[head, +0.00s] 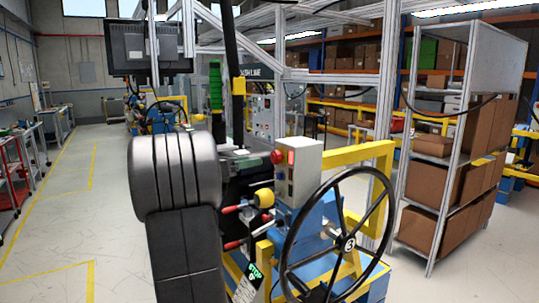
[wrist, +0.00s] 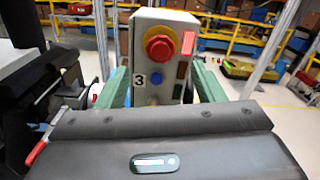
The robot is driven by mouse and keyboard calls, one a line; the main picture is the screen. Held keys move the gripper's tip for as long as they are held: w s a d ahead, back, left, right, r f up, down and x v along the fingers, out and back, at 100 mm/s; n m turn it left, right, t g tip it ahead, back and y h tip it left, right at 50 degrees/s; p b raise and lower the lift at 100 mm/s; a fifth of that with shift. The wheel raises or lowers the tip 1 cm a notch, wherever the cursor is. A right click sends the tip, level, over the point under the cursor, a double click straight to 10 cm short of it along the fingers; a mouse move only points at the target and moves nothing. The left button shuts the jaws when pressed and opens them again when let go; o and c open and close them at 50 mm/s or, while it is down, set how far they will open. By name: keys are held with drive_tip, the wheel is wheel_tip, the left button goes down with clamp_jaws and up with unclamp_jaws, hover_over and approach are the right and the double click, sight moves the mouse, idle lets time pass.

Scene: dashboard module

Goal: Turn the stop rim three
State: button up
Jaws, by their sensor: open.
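A pale control box stands on a blue mount, in the head view (head: 297,165) and the wrist view (wrist: 140,30). It carries a red stop knob (wrist: 160,46) with a yellow ring around it and a label "3" (wrist: 140,79) below left. The knob also shows at the box's left edge in the head view (head: 277,157). My gripper (wrist: 160,66) is open, with its green fingers to the left and right of the box in the wrist view. The knob shows above and between the fingers; I cannot tell the exact distance. Nothing is held.
A black steering wheel (head: 347,243) stands in front of the box, with a yellow frame (head: 370,155) behind it. Red-ended levers (head: 232,210) stick out to its left. A shelf with cartons (head: 435,190) stands at the right. The floor at left is clear.

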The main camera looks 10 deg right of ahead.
sight(272, 157)
drive_tip(key=p+x, duration=0.1)
drive_tip(key=x, duration=0.7)
drive_tip(key=shift+w+d+f+p, duration=0.1)
drive_tip(key=shift+d+p, duration=0.2)
drive_tip(key=c, duration=1)
